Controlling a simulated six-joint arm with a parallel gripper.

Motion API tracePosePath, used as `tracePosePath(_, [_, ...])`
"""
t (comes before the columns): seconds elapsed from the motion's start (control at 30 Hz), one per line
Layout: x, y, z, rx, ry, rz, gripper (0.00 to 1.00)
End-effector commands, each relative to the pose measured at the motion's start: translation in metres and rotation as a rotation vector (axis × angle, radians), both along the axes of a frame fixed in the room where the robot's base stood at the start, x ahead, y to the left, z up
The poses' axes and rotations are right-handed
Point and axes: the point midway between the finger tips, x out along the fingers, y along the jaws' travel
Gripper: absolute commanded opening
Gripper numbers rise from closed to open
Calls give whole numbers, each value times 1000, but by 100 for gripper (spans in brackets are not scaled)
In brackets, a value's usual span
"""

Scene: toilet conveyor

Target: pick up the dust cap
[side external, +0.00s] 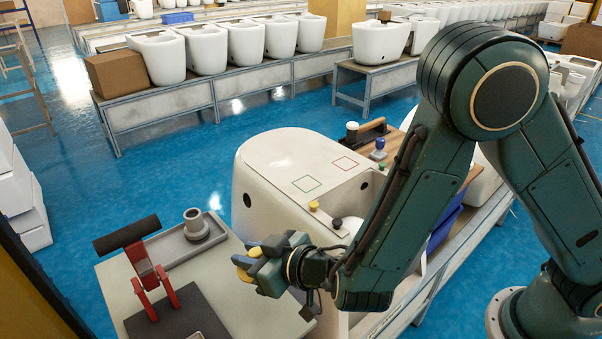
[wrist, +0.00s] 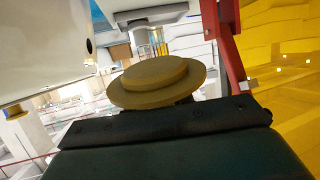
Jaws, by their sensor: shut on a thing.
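The dust cap looks like a round, stepped, dull yellow disc (wrist: 155,82). In the wrist view it sits at the jaws of my gripper (wrist: 165,128), and its underside is hidden behind them. In the side view my gripper (side external: 250,264) is shut on the yellow cap (side external: 246,275), above the right edge of the grey worktable. The fingers cover part of the cap there.
A white toilet body (side external: 270,170) stands behind my gripper, with green and red squares on top. A small yellow knob (side external: 313,205) and a black one (side external: 337,223) sit on it. A red lever press (side external: 153,280) and grey tray (side external: 180,245) occupy the worktable.

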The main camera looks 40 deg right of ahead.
Motion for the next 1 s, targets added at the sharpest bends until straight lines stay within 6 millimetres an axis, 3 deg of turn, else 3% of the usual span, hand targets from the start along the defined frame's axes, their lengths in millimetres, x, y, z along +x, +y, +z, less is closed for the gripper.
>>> tracePosePath(0.2, [0,0,32,5,-3,-2,2])
tracePosePath(0.5, [0,0,63,3,-2,0,2])
tracePosePath(1.0, [0,0,73,0,0,0,2])
